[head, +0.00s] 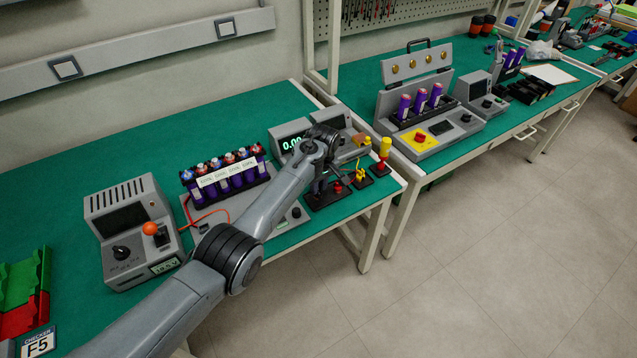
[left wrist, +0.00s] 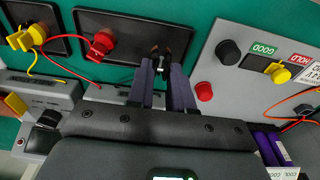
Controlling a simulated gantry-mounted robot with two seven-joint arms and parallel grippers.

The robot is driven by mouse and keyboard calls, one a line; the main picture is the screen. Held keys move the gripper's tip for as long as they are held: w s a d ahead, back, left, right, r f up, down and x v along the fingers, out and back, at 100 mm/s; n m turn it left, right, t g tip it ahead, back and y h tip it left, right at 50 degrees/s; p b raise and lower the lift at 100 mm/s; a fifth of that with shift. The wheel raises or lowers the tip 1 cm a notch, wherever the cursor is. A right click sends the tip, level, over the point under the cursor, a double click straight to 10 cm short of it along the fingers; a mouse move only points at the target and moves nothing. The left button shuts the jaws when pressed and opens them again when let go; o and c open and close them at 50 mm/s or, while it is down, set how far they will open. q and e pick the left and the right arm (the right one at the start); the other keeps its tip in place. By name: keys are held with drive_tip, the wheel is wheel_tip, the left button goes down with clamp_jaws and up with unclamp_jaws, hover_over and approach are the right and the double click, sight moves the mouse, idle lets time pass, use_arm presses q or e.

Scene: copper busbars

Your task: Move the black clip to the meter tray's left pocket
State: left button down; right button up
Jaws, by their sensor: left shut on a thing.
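My left gripper (head: 321,188) points down beside the grey meter (head: 291,143) with the lit display. In the left wrist view its fingers (left wrist: 167,75) are shut on a small dark piece, the black clip (left wrist: 161,64), with brownish tips. The fingertips are over the right part of a black tray (left wrist: 128,22) that holds a red clip (left wrist: 101,45). Another black tray (left wrist: 55,17) beside it holds a yellow clip (left wrist: 36,33). Whether the black clip touches the tray cannot be told. My right gripper is not in view.
A grey panel (left wrist: 222,85) with a black knob and a red button lies right of the fingers in the left wrist view. A battery rack (head: 228,183) and a grey device (head: 134,225) stand to the left. The yellow-red post (head: 384,152) stands near the table's right edge.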

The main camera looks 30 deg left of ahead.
use_arm(q)
drive_tip(key=shift+f, duration=0.2)
idle(0.4)
drive_tip(key=shift+f, duration=0.3)
drive_tip(key=shift+f, duration=0.25)
idle(0.3)
drive_tip(key=c, duration=0.9)
unclamp_jaws()
drive_tip(key=shift+c, duration=0.2)
drive_tip(key=shift+r, duration=0.1)
wheel_tip(320, 180, up, 6)
drive_tip(key=p, duration=0.6)
